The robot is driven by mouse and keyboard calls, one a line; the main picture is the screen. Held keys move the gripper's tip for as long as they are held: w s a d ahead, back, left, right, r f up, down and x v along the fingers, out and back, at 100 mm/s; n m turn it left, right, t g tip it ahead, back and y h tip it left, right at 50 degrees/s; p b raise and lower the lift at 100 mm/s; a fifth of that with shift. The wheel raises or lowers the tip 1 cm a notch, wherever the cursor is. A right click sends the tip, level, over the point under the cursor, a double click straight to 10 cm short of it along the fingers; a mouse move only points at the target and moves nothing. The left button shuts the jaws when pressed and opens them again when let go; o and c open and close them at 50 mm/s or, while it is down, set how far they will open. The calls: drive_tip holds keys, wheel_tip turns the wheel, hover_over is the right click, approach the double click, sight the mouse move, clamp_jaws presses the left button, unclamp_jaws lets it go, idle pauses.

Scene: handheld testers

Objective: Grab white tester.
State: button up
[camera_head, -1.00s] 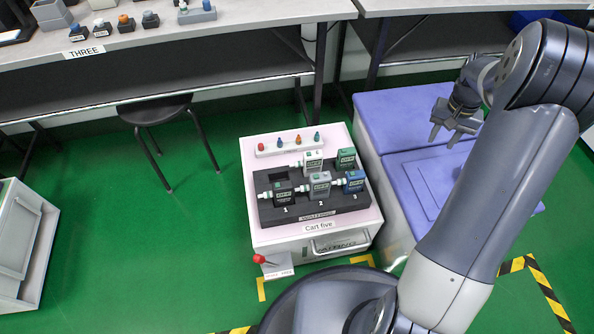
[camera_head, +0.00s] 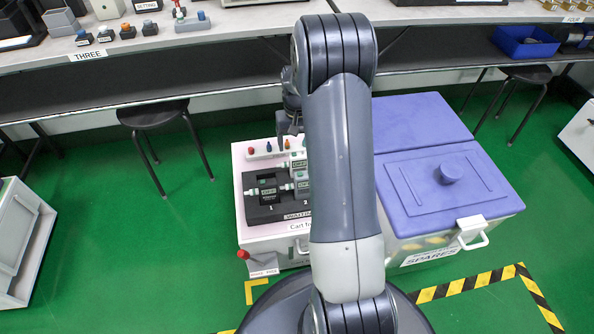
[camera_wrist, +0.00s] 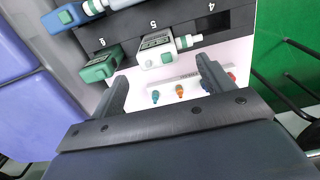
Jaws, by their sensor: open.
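The white tester (camera_wrist: 157,50) lies in slot 5 of the dark tray (camera_wrist: 222,22) in the wrist view, with its pale nozzle pointing right. It also shows in the head view (camera_head: 298,160), partly covered by my arm. My gripper (camera_wrist: 162,72) is open and empty. Its fingertips appear on either side of the white tester's near end in the wrist view; I see no contact. The green tester (camera_wrist: 101,66) lies beside it on the left, near my left finger.
A blue tester (camera_wrist: 70,15) lies in the adjacent row. A black tester (camera_head: 269,190) and a grey tester (camera_head: 302,182) are in the tray's front row. Small coloured pegs (camera_wrist: 179,91) stand behind the tray. The purple-lidded bin (camera_head: 450,205) stands right of the cart.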

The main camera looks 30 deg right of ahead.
sight(299, 154)
wheel_tip(299, 154, down, 5)
drive_tip(key=b, duration=0.2)
drive_tip(key=shift+s+d+f+b, duration=0.1)
drive_tip(key=shift+d+b, duration=0.05)
drive_tip(key=shift+b, duration=0.2)
drive_tip(key=c, duration=1.4)
drive_tip(key=shift+c, duration=0.2)
